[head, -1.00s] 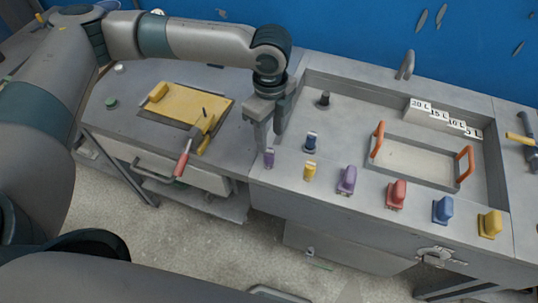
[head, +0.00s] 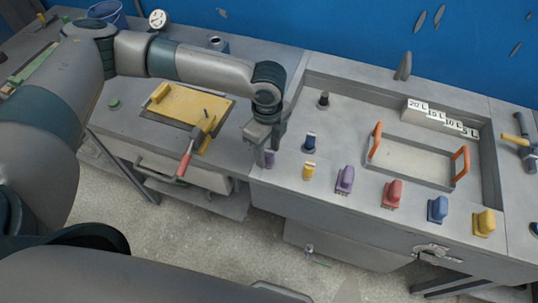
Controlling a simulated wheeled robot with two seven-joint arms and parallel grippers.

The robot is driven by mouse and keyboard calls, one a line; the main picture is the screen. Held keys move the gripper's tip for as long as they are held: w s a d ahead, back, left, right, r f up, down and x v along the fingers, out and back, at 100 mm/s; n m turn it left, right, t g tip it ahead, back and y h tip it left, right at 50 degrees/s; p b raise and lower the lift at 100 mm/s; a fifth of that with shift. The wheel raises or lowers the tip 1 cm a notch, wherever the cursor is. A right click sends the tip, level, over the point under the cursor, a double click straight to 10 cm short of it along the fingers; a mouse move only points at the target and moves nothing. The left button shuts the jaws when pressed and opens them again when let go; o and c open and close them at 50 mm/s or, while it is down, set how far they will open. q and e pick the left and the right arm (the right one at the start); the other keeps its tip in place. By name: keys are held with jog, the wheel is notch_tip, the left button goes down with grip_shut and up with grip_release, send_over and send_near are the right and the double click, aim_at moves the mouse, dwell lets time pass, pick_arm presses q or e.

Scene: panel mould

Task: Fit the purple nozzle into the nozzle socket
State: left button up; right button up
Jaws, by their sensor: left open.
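The small purple nozzle (head: 269,159) stands upright at the front left corner of the mould bench, in the head view. My left gripper (head: 269,146) is open and points down right at it. Its fingers hide the nozzle's upper part; I cannot tell whether they touch it. A small yellow nozzle (head: 308,171) and a small blue nozzle (head: 310,143) stand just to the right. I cannot clearly identify the nozzle socket; a dark round post (head: 323,100) stands inside the tray, and a grey block with a round hole (head: 217,43) stands on the back table. My right gripper is not in view.
Larger purple (head: 345,180), red (head: 392,194), blue (head: 437,209) and yellow (head: 484,223) blocks line the bench's front edge. A frame with orange handles (head: 462,165) lies in the tray. A yellow board (head: 190,103) and a red-handled tool (head: 184,165) lie on the left table.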

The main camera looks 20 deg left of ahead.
pick_arm(q)
jog(key=shift+f, duration=0.85)
jog(key=shift+c, duration=0.4)
grip_shut()
jog(key=shift+r+b, duration=0.35)
jog(key=shift+r, duration=0.45)
notch_tip(320, 180, up, 2)
jog(key=shift+d+r+b, duration=0.1)
jog(key=shift+r+b, duration=0.15)
jog(key=shift+b, duration=0.25)
jog(key=s+d+r+b, duration=0.3)
jog(key=d+r, duration=0.4)
jog(key=d, duration=0.4)
jog(key=shift+s, duration=0.2)
